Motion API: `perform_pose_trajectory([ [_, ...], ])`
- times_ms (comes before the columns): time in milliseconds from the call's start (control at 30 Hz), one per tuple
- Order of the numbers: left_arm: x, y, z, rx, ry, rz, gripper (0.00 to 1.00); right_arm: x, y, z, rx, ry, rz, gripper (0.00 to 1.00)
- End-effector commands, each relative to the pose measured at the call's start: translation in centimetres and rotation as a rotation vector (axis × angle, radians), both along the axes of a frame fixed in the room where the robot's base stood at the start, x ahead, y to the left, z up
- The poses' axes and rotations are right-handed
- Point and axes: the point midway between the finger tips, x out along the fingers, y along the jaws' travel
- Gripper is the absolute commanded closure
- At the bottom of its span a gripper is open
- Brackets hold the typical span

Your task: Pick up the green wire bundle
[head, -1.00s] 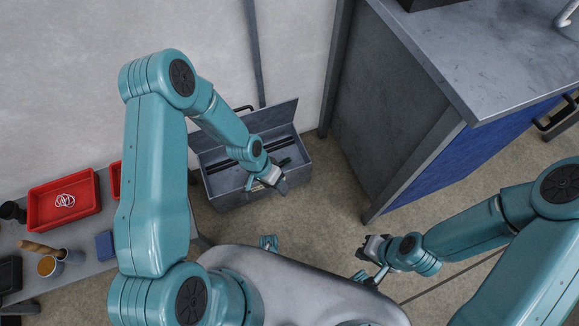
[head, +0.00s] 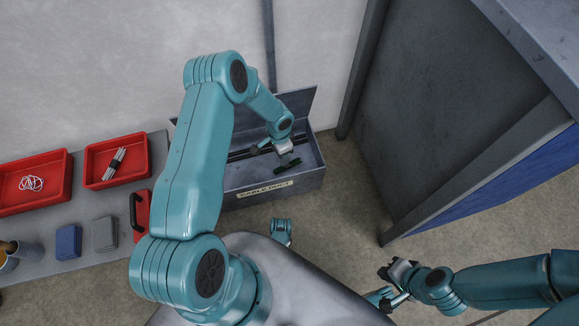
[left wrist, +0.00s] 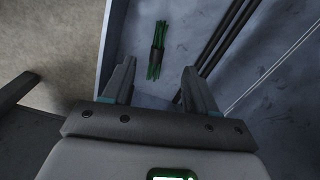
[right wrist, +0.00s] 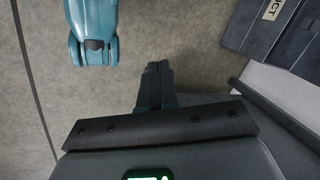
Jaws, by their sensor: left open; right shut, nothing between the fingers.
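The green wire bundle (left wrist: 158,50) lies on the floor of a grey box labelled "CABLE DUCT" (head: 265,190), with a dark band around its middle. It shows as a small dark green shape in the head view (head: 288,165). My left gripper (left wrist: 158,70) is open and empty above the box. In the left wrist view the bundle lies just beyond its fingertips, between their lines, and appears apart from them. My right gripper (head: 386,272) is shut and empty over the bare floor, away from the box; its closed fingers also show in the right wrist view (right wrist: 157,68).
Dark rods (left wrist: 220,45) and a thin pale line lie in the box beside the bundle. The box's raised lid (head: 300,104) stands behind. A bench (head: 40,268) with red trays (head: 92,178) is at left, a grey cabinet (head: 440,110) at right.

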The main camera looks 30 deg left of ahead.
Motion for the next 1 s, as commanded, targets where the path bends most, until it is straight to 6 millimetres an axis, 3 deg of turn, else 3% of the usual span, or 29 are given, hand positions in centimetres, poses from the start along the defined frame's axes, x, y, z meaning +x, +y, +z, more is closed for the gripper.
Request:
perform_pose_trajectory([
  [33,-0.1,-0.1,-1.8,0.0,0.001,0.001,0.43,0.3,-0.1,-1.0,-0.002,-0.01,-0.002,1.0],
  [100,0.0,-0.1,-3.0,0.0,0.001,0.0,0.43,0.7,-0.2,-1.5,-0.004,-0.02,-0.004,1.0],
  [433,0.5,-0.3,-5.5,0.0,-0.001,-0.003,0.43,1.7,-0.3,-2.7,-0.011,-0.055,-0.008,1.0],
  [700,1.1,-0.5,-9.6,0.0,-0.001,-0.004,0.43,3.5,-0.7,-5.2,-0.023,-0.117,-0.016,1.0],
  [933,1.1,-0.5,-9.6,0.0,-0.001,-0.004,0.43,3.7,-0.7,-5.0,-0.024,-0.124,-0.017,1.0],
  [967,1.1,-0.5,-9.6,0.0,-0.001,-0.004,0.49,3.7,-0.7,-5.0,-0.024,-0.124,-0.017,1.0],
  [1000,1.1,-0.5,-9.6,0.0,-0.001,-0.004,0.62,3.7,-0.7,-5.0,-0.023,-0.123,-0.017,1.0],
])
